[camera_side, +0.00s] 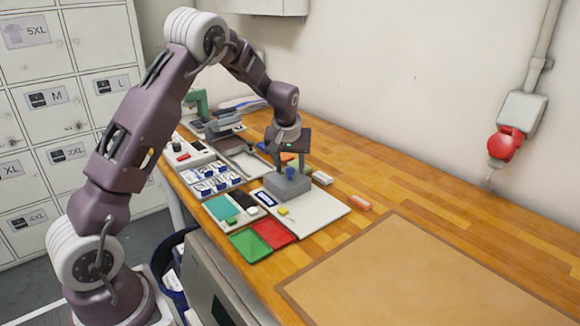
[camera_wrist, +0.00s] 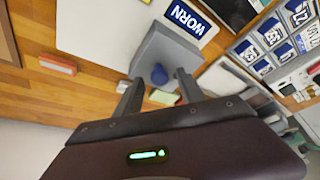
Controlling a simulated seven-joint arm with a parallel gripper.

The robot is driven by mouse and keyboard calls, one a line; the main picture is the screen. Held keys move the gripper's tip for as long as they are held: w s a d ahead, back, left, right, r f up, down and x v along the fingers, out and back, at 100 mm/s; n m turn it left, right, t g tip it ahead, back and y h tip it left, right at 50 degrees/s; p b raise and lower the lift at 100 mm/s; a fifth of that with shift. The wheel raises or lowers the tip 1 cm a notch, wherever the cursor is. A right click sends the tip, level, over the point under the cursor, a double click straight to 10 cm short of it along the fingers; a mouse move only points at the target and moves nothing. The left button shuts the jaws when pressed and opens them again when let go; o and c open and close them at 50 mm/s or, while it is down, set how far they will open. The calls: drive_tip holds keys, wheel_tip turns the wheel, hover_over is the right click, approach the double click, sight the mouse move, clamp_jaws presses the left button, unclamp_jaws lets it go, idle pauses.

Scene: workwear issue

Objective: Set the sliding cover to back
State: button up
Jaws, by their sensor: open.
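A grey block with a blue knob on top, apparently the sliding cover (camera_side: 287,188), sits on a pale board (camera_side: 325,208). In the wrist view the grey cover (camera_wrist: 172,48) is beyond my fingertips, and its blue knob (camera_wrist: 159,75) appears between them. My gripper (camera_side: 290,165) is open just above the cover, pointing down. In the wrist view my gripper (camera_wrist: 159,78) shows one finger on each side of the knob, with gaps. I cannot tell how far down the fingers reach beside the knob. The track under the cover is hidden.
Green (camera_side: 249,244) and red (camera_side: 274,234) patches lie in front. Trays with several labelled pieces (camera_side: 212,180) stand to the left. A small orange-pink block (camera_side: 361,203) lies to the right. A large brown mat (camera_side: 420,275) is bare.

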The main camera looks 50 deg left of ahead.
drive_tip(key=shift+w+a+f, duration=0.1)
drive_tip(key=shift+f, duration=0.1)
clamp_jaws()
idle(1.3)
